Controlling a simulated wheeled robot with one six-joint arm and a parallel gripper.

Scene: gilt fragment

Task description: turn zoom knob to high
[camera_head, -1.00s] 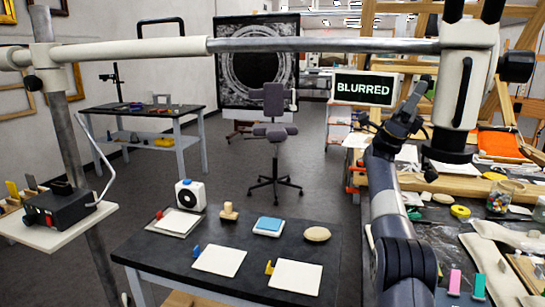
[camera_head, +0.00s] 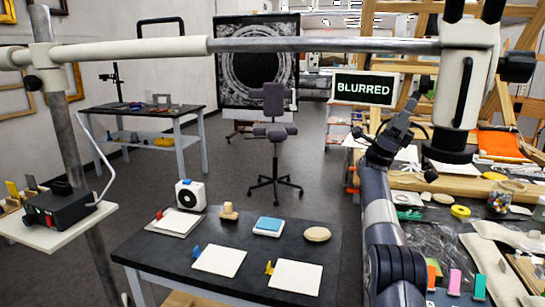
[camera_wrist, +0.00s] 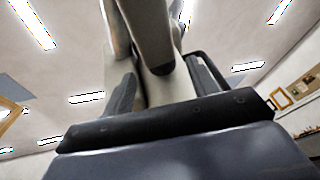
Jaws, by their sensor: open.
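The microscope head (camera_head: 462,85) hangs from a long horizontal boom at the upper right. A black knob (camera_head: 516,66) sticks out from its right side; I cannot read any zoom marks on it. My gripper (camera_head: 408,112) is just left of the head's lower part, fingers pointing up, and looks apart from it. In the wrist view my gripper (camera_wrist: 165,85) is open, its two fingers spread with a pale rounded body of the microscope (camera_wrist: 148,30) above and between them. A dark sign (camera_head: 364,88) reading "BLURRED" stands left of the head.
The boom (camera_head: 320,46) crosses the view from a post at left. A cluttered bench (camera_head: 460,225) lies below the head at right. A dark table (camera_head: 170,265) with cards and small items stands in front. A chair (camera_head: 274,135) stands on open floor.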

